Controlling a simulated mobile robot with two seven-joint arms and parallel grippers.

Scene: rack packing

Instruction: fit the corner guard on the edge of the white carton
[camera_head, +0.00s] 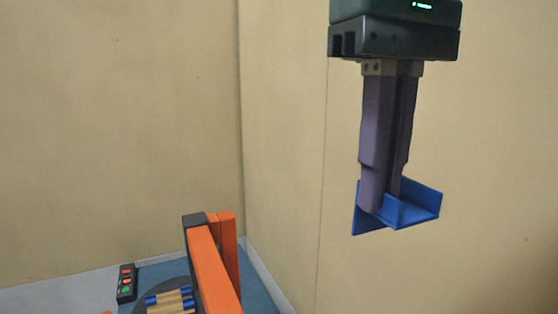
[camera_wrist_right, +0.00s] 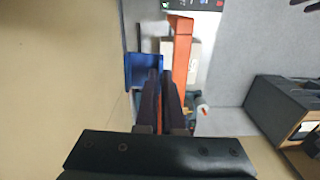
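A blue angled corner guard (camera_head: 415,208) hangs in the air at the fingertips of my right gripper (camera_head: 385,200), in front of a plain wall. The dark fingers are close together, with a flange of the guard pinched between them. In the right wrist view the guard (camera_wrist_right: 141,70) sticks out to the left of the fingertips (camera_wrist_right: 161,76). A pale box-like surface (camera_wrist_right: 193,62) shows behind an orange beam there; I cannot tell whether it is the white carton. The carton is not clearly seen in the head view. My left gripper is not in view.
An orange frame (camera_head: 212,270) with a dark end stands low in the head view. A box with red and green lights (camera_head: 126,284) and wooden strips with blue ends (camera_head: 170,301) lie to its left. A dark cabinet (camera_wrist_right: 272,108) is at right in the wrist view.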

